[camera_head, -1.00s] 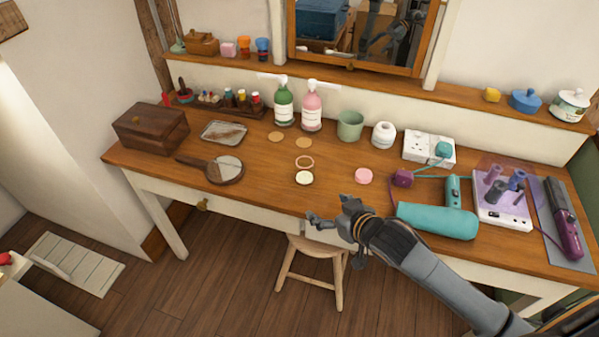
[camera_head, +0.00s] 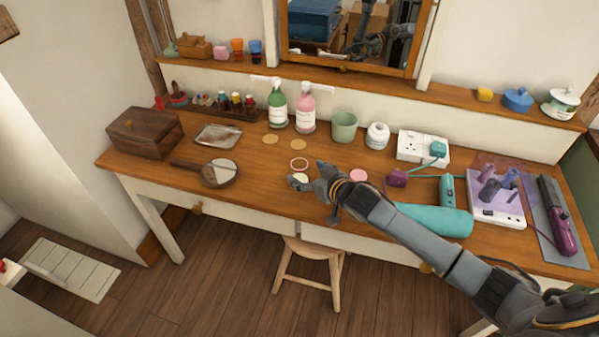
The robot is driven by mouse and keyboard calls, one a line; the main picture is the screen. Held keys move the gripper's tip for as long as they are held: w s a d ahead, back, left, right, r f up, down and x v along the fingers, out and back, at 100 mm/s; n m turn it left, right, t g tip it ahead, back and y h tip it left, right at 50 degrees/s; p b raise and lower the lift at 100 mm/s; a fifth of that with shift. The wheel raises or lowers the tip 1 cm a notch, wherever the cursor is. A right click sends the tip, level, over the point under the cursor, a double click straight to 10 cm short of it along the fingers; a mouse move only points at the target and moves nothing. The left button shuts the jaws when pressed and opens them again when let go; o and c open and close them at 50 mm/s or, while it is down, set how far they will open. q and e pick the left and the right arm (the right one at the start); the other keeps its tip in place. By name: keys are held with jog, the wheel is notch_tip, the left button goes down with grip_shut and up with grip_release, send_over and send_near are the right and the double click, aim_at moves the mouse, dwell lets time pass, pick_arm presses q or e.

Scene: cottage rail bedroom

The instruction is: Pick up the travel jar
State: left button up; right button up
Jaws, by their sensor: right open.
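I cannot tell by sight which piece is the travel jar. A small, round cream jar (camera_head: 300,177) sits on the wooden dressing table (camera_head: 255,202) near its front edge, partly hidden by my right gripper. A small round pink jar (camera_head: 358,175) sits to its right, just behind my right wrist. My right gripper (camera_head: 307,175) is open, with its fingertips at the cream jar, one on its near left and one on its right. I cannot tell whether they touch it. My left gripper is not in view.
A thin ring (camera_head: 299,164) lies just behind the cream jar. A teal cylinder (camera_head: 435,220) lies under my right forearm's far side. A hand mirror (camera_head: 220,173) lies left. Pump bottles (camera_head: 305,112) and a green cup (camera_head: 344,127) stand behind. A stool (camera_head: 308,249) stands in front.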

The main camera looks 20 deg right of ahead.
aim_at(305, 171)
jog(key=shift+x, duration=2.35)
jog(key=shift+d+f, duration=0.1)
jog(key=shift+c, duration=0.2)
jog(key=c, duration=1.3)
